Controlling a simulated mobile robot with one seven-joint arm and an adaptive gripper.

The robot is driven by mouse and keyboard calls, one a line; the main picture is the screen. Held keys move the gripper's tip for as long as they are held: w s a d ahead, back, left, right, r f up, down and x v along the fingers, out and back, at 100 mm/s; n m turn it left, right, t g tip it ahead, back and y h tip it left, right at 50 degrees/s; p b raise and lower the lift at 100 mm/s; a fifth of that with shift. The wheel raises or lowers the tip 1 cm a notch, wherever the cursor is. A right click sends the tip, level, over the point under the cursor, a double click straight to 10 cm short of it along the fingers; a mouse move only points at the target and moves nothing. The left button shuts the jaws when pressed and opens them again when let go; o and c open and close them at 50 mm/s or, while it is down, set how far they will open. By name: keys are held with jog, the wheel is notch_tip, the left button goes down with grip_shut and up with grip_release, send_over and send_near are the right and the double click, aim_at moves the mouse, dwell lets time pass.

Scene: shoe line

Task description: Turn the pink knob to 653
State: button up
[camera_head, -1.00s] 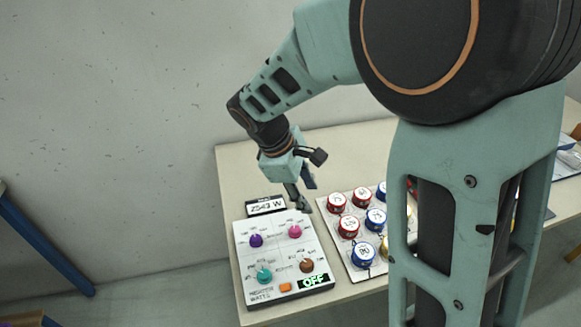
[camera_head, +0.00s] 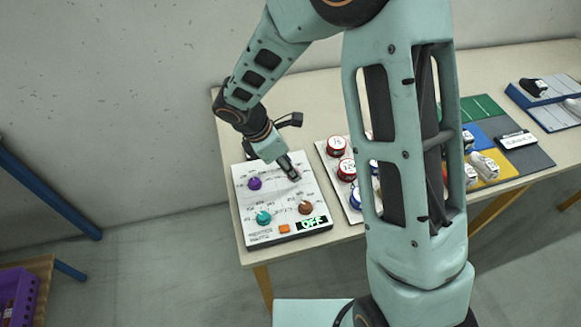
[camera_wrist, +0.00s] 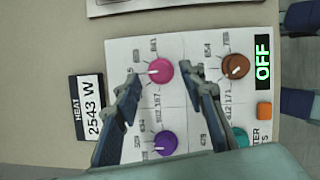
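The pink knob (camera_wrist: 159,73) is on the white panel (camera_wrist: 118,57), with its white pointer mark facing left in the wrist view. My gripper (camera_wrist: 160,75) is open, with one finger on each side of the pink knob. No finger contact is clear, and the exact height of the fingertips above the panel is hard to tell. The small numbers around the knob are blurred. In the head view my gripper (camera_head: 291,174) points down at the panel's back right and hides most of the pink knob.
A purple knob (camera_wrist: 165,143), a brown knob (camera_wrist: 235,66) and a teal knob (camera_head: 263,218) share the panel. A display (camera_head: 312,223) reads OFF beside an orange button (camera_head: 257,229). A sign (camera_wrist: 88,106) reads 2543 W. Red and blue round pieces (camera_head: 336,145) stand to the right.

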jog(key=shift+x, duration=0.8)
jog(key=shift+c, duration=0.6)
grip_shut()
jog(key=shift+m, duration=0.3)
jog(key=m, duration=0.1)
jog(key=m+g, duration=0.1)
jog(key=m, duration=0.1)
jog(key=shift+w+a, duration=0.1)
jog(key=shift+w, duration=0.15)
jog(key=shift+w+m+g+b, duration=0.15)
jog(key=shift+m+g, duration=0.35)
jog(key=shift+m, duration=0.5)
jog(key=shift+s+m+g+b, duration=0.15)
jog(key=shift+m+g, duration=0.35)
jog(key=shift+m, duration=0.5)
jog(key=shift+w, duration=0.1)
